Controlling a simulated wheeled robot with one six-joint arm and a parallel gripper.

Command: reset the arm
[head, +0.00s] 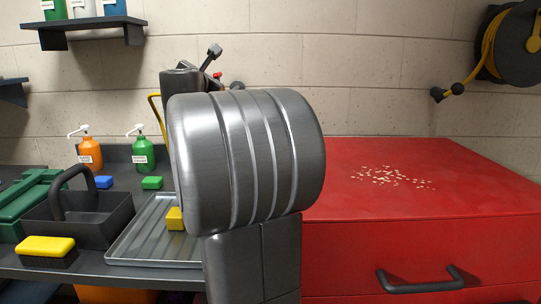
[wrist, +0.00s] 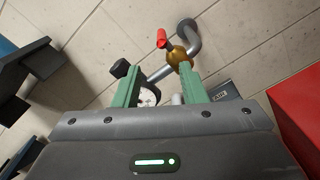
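My arm's large grey metal link fills the middle of the head view and hides what is behind it. My gripper (wrist: 160,88) shows in the wrist view with two green fingers spread apart. It is open, and I see nothing held between the fingers. Beyond the fingers, a pipe fitting with a brass body and a red handle (wrist: 162,38) is on the pale wall. A white round gauge (wrist: 149,95) shows partly behind the left finger. I cannot make out the gripper in the head view.
A grey bench holds a black caddy (head: 105,216), a metal tray (head: 150,250), a yellow block (head: 175,219), a yellow-topped sponge (head: 47,247), an orange bottle (head: 89,155) and a green bottle (head: 143,154). The red cabinet (head: 470,185) bears pale crumbs. A hose reel (head: 517,45) hangs upper right.

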